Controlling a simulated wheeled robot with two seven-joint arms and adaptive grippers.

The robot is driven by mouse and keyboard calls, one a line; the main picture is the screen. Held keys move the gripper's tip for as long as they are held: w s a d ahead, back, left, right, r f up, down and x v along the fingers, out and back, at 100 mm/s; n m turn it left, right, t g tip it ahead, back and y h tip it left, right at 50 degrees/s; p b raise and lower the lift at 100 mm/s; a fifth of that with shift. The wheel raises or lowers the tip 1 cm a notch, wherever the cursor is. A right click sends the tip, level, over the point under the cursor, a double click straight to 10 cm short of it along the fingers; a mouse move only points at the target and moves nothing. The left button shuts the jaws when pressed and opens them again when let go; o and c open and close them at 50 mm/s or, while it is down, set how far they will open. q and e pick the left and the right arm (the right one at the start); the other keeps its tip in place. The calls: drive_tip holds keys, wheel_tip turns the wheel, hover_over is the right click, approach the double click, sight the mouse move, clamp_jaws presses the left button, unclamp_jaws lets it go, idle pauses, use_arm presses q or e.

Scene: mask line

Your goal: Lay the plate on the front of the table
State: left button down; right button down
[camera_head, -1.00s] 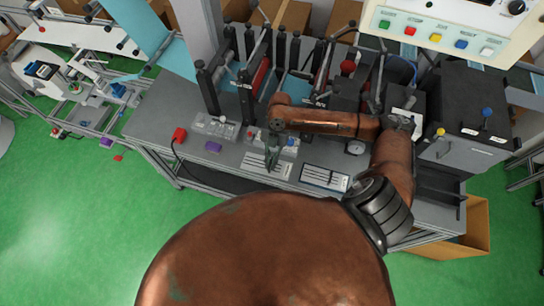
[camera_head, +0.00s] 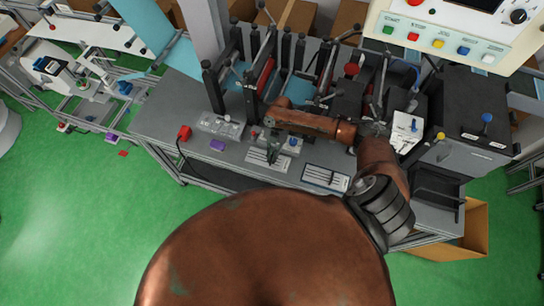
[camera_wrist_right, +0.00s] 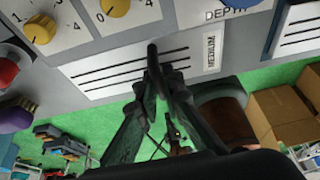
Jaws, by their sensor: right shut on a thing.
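A pale slotted plate (camera_head: 252,157) lies at the front edge of the grey worktable (camera_head: 158,124). In the right wrist view the slotted plate (camera_wrist_right: 100,77) fills the upper middle, with dark slots and a MEDIUM label. A dark upright handle (camera_wrist_right: 152,54) stands on it. My right gripper (camera_head: 271,156) is over this plate in the head view. In the wrist view its fingertips (camera_wrist_right: 161,78) meet at the handle and are shut on it. I cannot tell whether the plate is raised from the surface. My left gripper is not in view.
A similar dark-framed slotted plate (camera_head: 315,176) lies just right of it. Upright levers stand behind, and a dark cabinet (camera_head: 455,110) is at the right. Green floor is in front.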

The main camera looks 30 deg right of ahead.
drive_tip(key=c, duration=2.1)
unclamp_jaws()
drive_tip(key=shift+b+v, duration=1.45)
drive_tip(key=shift+v, duration=4.55)
drive_tip(key=shift+a, duration=0.1)
